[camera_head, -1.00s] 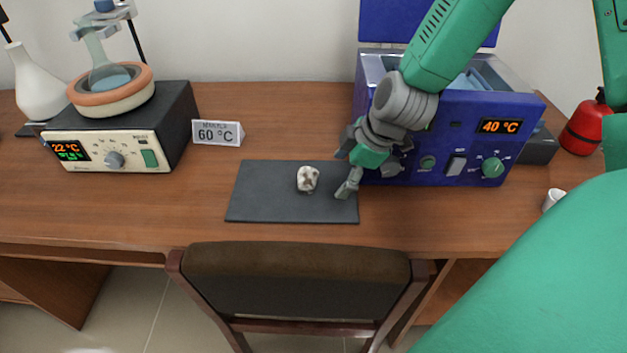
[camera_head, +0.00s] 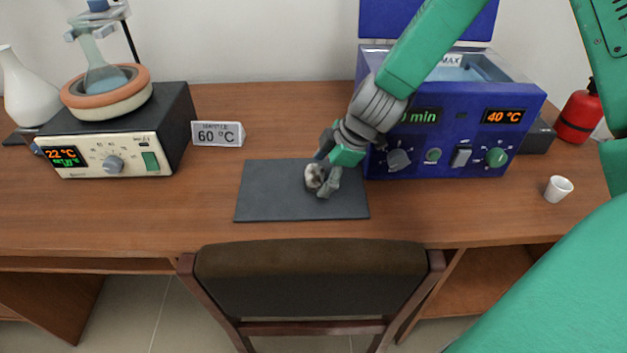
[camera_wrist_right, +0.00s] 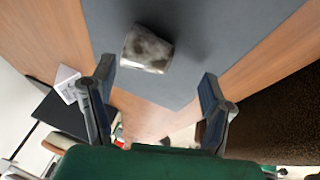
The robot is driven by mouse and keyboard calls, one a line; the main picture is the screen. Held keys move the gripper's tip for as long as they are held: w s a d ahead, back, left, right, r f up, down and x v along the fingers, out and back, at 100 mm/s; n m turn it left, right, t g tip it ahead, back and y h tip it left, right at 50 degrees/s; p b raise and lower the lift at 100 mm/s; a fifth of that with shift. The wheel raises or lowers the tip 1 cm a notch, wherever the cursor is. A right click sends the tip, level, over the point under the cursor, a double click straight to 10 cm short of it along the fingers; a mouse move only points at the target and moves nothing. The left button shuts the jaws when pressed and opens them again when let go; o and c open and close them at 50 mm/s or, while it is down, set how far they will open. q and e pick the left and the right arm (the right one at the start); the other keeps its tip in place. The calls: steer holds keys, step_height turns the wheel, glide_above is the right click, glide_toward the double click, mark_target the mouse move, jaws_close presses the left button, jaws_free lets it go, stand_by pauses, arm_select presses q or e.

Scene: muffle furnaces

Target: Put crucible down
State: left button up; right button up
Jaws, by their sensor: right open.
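A small pale, dark-mottled piece (camera_head: 314,176) sits on the dark grey mat (camera_head: 270,196); I cannot tell whether it is the crucible. My right gripper (camera_head: 325,179) is open just to its right, partly overlapping it in the head view. In the right wrist view the mottled piece (camera_wrist_right: 147,49) lies beyond the fingertips of the open right gripper (camera_wrist_right: 156,80), nearer the left finger, with nothing between the fingers. A small white cup (camera_head: 558,190), crucible-like, stands on the table at the right. My left gripper is not in view.
A blue water bath (camera_head: 440,150) reading 40 °C stands behind the mat, its lid raised. At left are a heating unit (camera_head: 120,125) with a flask and a sign (camera_head: 217,133) reading 60 °C. A chair (camera_head: 315,275) stands in front.

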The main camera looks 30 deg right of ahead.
mark_target(307, 177)
steer(key=w+a, duration=0.2)
steer(key=shift+w, duration=0.3)
steer(key=f, duration=0.1)
steer(key=f+b, duration=0.1)
steer(key=b, duration=0.1)
steer(key=shift+w+d+f, duration=0.3)
steer(key=shift+d+f, duration=0.05)
steer(key=shift+f, duration=0.05)
steer(key=shift+w+d+f, duration=0.1)
steer(key=shift+d+f, duration=0.15)
steer(key=shift+d, duration=0.15)
steer(key=shift+r, duration=0.1)
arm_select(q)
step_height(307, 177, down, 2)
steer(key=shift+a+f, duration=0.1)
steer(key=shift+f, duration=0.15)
arm_select(e)
steer(key=shift+a+r, duration=0.15)
steer(key=shift+a, duration=0.45)
steer(key=c, duration=1.2)
